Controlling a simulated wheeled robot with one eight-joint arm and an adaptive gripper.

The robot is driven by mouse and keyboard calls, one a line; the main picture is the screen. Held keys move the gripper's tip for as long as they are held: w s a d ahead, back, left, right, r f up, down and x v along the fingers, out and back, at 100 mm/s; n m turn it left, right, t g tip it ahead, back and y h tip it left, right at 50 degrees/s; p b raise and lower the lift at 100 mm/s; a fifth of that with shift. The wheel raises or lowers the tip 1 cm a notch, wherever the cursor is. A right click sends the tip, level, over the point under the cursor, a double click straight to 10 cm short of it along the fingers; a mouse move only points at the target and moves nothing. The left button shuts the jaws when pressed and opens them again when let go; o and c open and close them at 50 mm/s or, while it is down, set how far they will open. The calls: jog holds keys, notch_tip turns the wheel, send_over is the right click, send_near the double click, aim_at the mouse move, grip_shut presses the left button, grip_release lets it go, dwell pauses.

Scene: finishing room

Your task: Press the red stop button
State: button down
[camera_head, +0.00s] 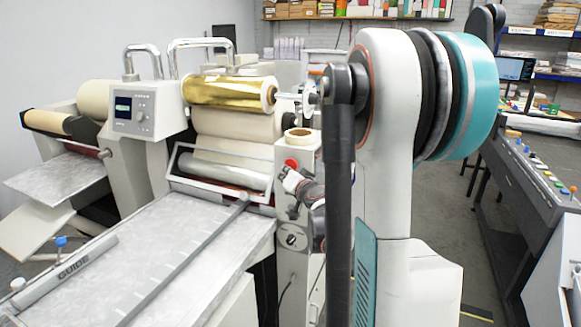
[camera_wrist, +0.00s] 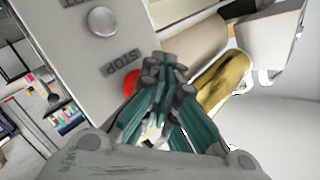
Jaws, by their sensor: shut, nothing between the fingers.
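The red stop button (camera_head: 291,163) sits on the upper part of a light grey panel (camera_head: 284,262) on the machine's near end post. In the wrist view the red button (camera_wrist: 130,83) shows beside the word STOP, its right edge partly hidden by my fingers. My gripper (camera_head: 285,174) is just below the button in the head view. In the wrist view its teal and grey fingers (camera_wrist: 171,62) are together and empty, their tips beside the button. I cannot tell whether they touch the panel.
A round silver button (camera_wrist: 102,21) is on the same panel, and a black rotary switch (camera_head: 291,236) is lower on the post. A tape roll (camera_head: 298,135) lies on top. A gold foil roll (camera_head: 228,92) and a metal feed table (camera_head: 185,245) are to the left.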

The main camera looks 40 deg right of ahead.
jog(key=a, duration=0.1)
jog(key=s+a, duration=0.1)
jog(key=a, duration=0.1)
jog(key=s+a, duration=0.1)
jog(key=shift+a, duration=0.3)
dwell(0.3)
dwell(0.7)
